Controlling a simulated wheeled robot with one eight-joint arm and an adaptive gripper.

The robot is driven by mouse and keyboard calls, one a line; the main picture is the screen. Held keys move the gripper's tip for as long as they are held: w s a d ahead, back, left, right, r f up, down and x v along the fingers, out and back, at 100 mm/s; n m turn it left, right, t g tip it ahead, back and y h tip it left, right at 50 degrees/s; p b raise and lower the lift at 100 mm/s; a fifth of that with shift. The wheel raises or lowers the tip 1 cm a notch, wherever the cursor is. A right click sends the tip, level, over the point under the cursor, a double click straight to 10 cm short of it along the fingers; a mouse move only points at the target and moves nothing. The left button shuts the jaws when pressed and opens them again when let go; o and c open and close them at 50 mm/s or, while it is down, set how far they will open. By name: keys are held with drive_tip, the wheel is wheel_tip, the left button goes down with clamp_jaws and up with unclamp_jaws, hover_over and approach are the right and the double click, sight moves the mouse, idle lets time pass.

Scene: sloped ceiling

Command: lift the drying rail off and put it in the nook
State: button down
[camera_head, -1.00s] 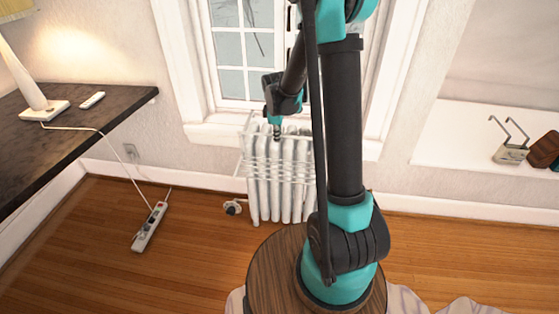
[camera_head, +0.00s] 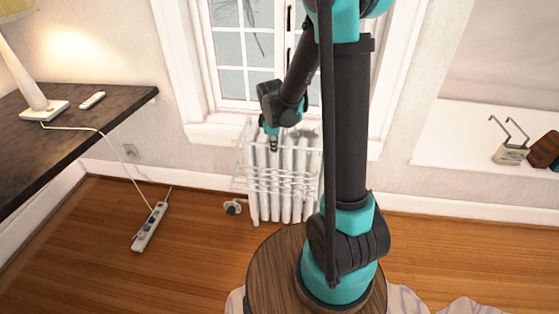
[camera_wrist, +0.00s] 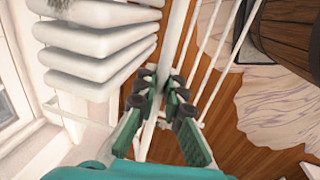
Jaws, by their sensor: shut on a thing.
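The drying rail (camera_head: 243,180) is a white wire rack in front of the white radiator (camera_head: 265,208) below the window. My gripper (camera_head: 273,146) is shut on its upper bar. In the wrist view my gripper (camera_wrist: 160,92) has the white bar of the rail (camera_wrist: 176,50) between its fingers, with thin wires to the right. The radiator (camera_wrist: 95,45) is at the upper left there, with a gap to the held bar. Whether the rail's hooks still touch the radiator I cannot tell. The nook (camera_head: 448,140) is the pale recess at the right.
A hooked holder (camera_head: 509,154) and brown items (camera_head: 545,150) stand at the nook's right; its left part is bare. A dark desk (camera_head: 60,135) with a lamp is at left. A power strip (camera_head: 150,227) lies on the floor.

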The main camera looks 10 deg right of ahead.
drive_tip(key=s, duration=0.2)
drive_tip(key=s+a, duration=0.1)
drive_tip(key=s, duration=0.1)
drive_tip(key=shift+s+a+r, duration=0.15)
drive_tip(key=shift+s+a, duration=0.05)
drive_tip(key=shift+s, duration=0.05)
idle(0.4)
drive_tip(key=s+a, duration=0.4)
drive_tip(key=s, duration=0.9)
drive_tip(key=shift+s, duration=0.2)
idle(0.8)
drive_tip(key=shift+a, duration=0.15)
drive_tip(key=s+a+r, duration=0.2)
drive_tip(key=s+a, duration=0.1)
drive_tip(key=s, duration=0.6)
drive_tip(key=s+a+r, duration=0.2)
drive_tip(key=s+a, duration=0.1)
drive_tip(key=s, duration=0.7)
idle(1.3)
idle(0.4)
